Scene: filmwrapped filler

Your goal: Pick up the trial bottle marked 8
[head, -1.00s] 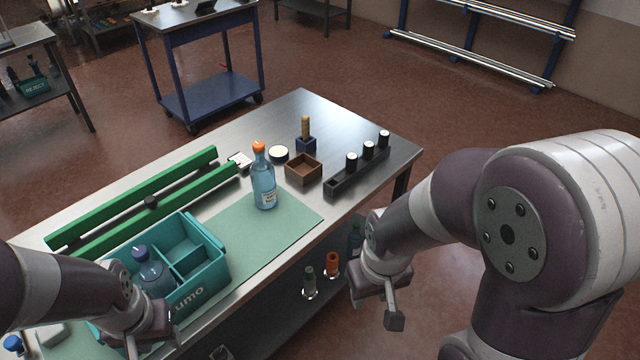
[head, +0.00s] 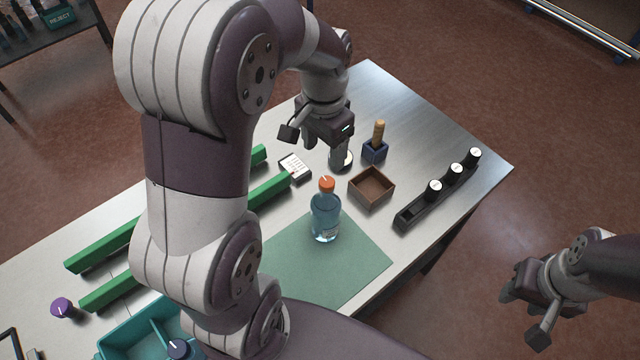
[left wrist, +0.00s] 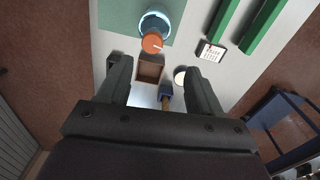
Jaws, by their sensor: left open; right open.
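A clear blue bottle with an orange cap (head: 326,212) stands upright on the green mat (head: 350,262). Its cap carries a white mark, but I cannot read a number there or on its label. From above, its orange cap shows in the left wrist view (left wrist: 152,43). My left gripper (head: 314,145) is open and empty above the table, beyond the bottle and not touching it. Its two fingers (left wrist: 155,68) are spread apart in the left wrist view. My right gripper (head: 527,312) is open and empty, off the table's right side. A dark-capped bottle (head: 178,348) and a purple-capped one (head: 62,308) show at lower left.
A brown wooden box (head: 371,188), a blue block with a wooden peg (head: 375,150) and a black rack (head: 410,218) holding white-topped black cylinders stand right of the bottle. Green rails (head: 105,245) and a teal crate (head: 118,340) lie left. My left arm hides part of the table.

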